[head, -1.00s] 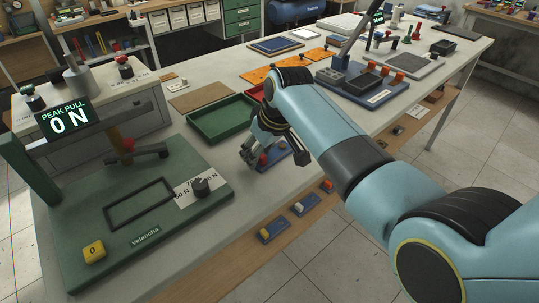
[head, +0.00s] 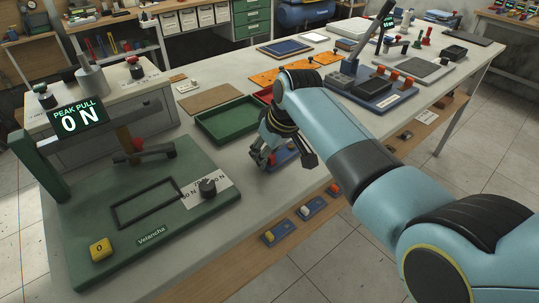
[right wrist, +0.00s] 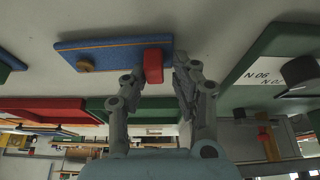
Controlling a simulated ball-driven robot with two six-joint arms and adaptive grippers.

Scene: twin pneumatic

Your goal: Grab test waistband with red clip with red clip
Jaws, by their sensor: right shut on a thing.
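My right gripper (head: 263,161) is low over the white bench, at a small blue board (head: 287,157). In the right wrist view the gripper (right wrist: 162,75) has its fingertips on either side of a red block-like piece (right wrist: 153,66), which looks like the red clip, and is shut on it. The red piece is at the edge of the blue board (right wrist: 115,48), seemingly still touching it. A round tan knob (right wrist: 86,63) is on the same board. My left gripper is in neither view. I cannot make out a waistband for sure.
The green pull-test base (head: 150,210) with its "0 N" display (head: 80,116) stands at left. A green tray (head: 228,120) is behind the gripper. Smaller blue boards (head: 281,232) lie on the lower wooden shelf. The blue device (head: 372,88) stands farther right.

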